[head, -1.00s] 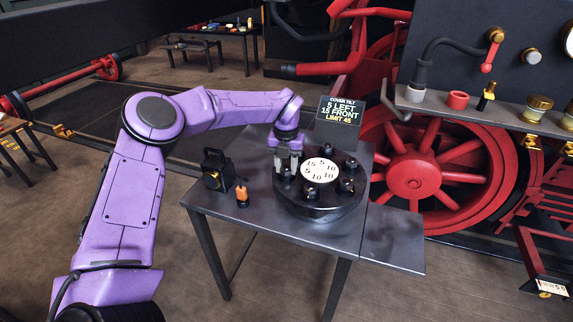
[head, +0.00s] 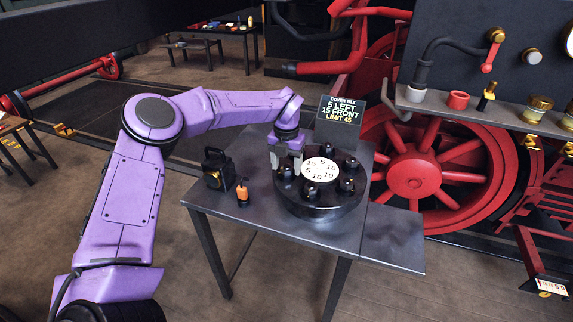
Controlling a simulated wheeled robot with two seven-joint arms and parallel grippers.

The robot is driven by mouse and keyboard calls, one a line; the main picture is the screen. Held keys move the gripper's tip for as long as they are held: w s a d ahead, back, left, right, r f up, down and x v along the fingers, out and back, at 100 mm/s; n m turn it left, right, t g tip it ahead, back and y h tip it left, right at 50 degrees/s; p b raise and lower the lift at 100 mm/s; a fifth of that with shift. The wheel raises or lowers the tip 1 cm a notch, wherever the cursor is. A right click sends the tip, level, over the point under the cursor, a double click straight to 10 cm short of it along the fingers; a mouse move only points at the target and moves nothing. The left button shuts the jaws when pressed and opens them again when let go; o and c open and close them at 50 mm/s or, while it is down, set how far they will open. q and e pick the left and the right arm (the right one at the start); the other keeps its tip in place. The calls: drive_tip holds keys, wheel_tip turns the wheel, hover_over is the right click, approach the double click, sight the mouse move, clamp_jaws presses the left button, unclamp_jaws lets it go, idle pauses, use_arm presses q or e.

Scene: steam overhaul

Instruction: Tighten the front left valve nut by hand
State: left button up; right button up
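The round black valve cover (head: 320,208) lies on the dark metal table, with a white numbered dial (head: 320,171) in its middle. Several dark nuts on studs ring the dial. One nut (head: 286,173) is at the cover's left edge and another (head: 310,191) is at its front. My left gripper (head: 286,167) points down at the left nut, its fingers spread on either side of it. Whether they touch it is too small to tell. My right gripper is not in view.
A sign (head: 340,116) behind the cover reads "cover tilt, 5 left, 15 front, limit 45". A black lantern (head: 217,169) and an orange-and-black small item (head: 242,192) stand on the table's left. The table's front (head: 290,228) is bare. Red locomotive wheels (head: 415,175) stand at right.

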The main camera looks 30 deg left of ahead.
sight(286, 167)
use_arm(q)
drive_tip(key=shift+r, duration=0.45)
wheel_tip(286, 167, up, 10)
drive_tip(key=b, duration=0.2)
drive_tip(key=shift+f, duration=0.2)
